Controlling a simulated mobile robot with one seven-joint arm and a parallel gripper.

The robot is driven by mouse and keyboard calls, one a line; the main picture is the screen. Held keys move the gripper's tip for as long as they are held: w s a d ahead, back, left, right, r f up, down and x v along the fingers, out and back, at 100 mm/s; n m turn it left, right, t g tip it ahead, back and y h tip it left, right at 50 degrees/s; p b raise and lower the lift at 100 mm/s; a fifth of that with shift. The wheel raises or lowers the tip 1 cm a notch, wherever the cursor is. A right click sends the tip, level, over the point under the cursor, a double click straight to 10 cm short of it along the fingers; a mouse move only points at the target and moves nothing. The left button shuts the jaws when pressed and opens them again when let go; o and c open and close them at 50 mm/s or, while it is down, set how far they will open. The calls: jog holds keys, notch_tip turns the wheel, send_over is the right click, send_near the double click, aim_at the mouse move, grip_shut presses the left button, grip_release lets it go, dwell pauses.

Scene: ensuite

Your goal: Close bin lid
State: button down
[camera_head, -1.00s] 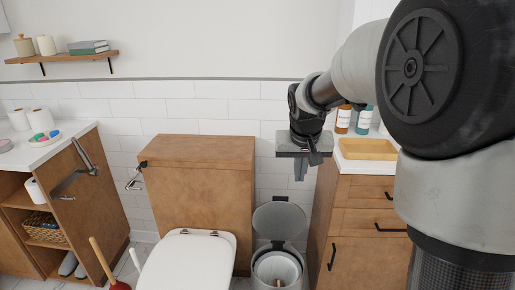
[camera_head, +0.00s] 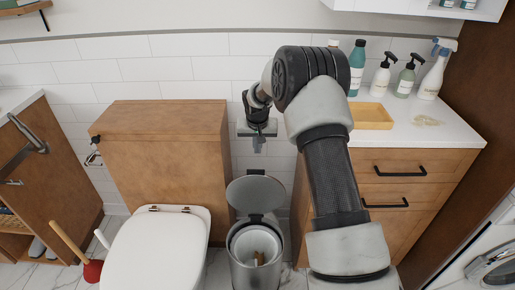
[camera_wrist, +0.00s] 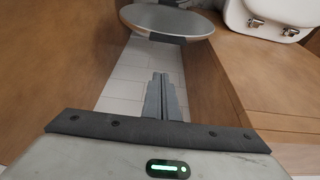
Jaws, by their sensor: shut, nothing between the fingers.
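The bin (camera_head: 256,262) is a grey metal cylinder standing on the floor between the toilet and the wooden vanity. Its round grey lid (camera_head: 255,193) stands open, tilted up at the back of the rim. My gripper (camera_head: 259,149) is shut and empty, pointing down above and behind the raised lid, near the tiled wall. In the wrist view the shut fingers (camera_wrist: 160,82) point towards the gap between wooden sides, and the lid (camera_wrist: 167,20) shows beyond them at the top. The fingers look apart from the lid.
The toilet (camera_head: 160,245) and its wooden cistern box (camera_head: 165,150) stand left of the bin. The vanity (camera_head: 400,180) is on the right, with bottles and a tan tray (camera_head: 371,117) on top. A plunger (camera_head: 90,268) stands at the left.

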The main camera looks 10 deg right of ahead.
jog(key=shift+s+a+f+b, duration=0.1)
jog(key=shift+s+f+b, duration=0.25)
jog(key=shift+f, duration=0.75)
jog(key=shift+s+f+b, duration=0.2)
jog(key=shift+f+b, duration=0.1)
jog(key=shift+f, duration=0.8)
jog(key=shift+s+a+f+b, duration=0.1)
jog(key=shift+s+f+b, duration=0.25)
jog(key=shift+f, duration=0.75)
jog(key=shift+d, duration=0.1)
